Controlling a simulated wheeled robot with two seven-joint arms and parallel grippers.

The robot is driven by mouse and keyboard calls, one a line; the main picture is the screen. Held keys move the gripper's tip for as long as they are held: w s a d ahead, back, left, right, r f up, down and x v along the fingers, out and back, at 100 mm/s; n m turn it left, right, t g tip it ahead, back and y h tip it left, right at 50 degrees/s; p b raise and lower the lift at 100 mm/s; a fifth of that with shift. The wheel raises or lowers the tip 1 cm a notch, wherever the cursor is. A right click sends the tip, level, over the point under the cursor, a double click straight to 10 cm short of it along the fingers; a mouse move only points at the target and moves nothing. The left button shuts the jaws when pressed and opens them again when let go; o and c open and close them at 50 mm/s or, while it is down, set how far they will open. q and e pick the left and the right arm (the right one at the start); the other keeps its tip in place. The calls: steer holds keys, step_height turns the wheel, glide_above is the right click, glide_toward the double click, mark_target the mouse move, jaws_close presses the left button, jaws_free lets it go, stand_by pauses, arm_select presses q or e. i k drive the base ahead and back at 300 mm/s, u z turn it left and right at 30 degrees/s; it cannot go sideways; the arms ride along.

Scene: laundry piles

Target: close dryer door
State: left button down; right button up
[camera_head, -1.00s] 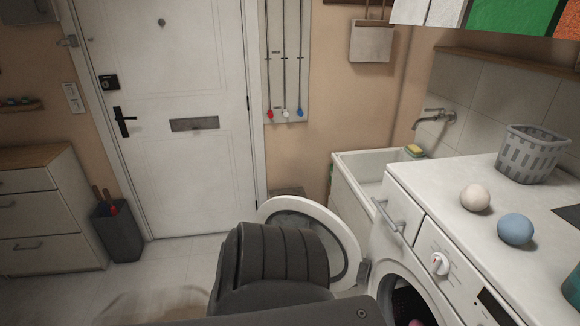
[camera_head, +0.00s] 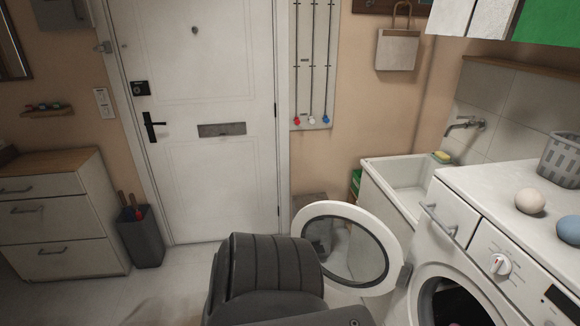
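The white dryer (camera_head: 462,240) stands at the right. Dark and reddish laundry shows inside the drum. A dark grey ribbed arm part of mine covers the bottom middle, in front of the door's lower left edge. I cannot tell whether it touches the door. Neither gripper shows.
A white sink (camera_head: 400,182) with a tap stands behind the dryer. Two balls (camera_head: 530,201) and a grey basket (camera_head: 562,160) are on the dryer top. A dark bin (camera_head: 141,237) and a drawer cabinet (camera_head: 60,215) stand at the left. The floor between is clear.

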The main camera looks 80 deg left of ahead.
mark_target(396, 273)
steer(key=u, duration=2.5)
steer(key=i, duration=1.7)
steer(key=z, duration=0.6)
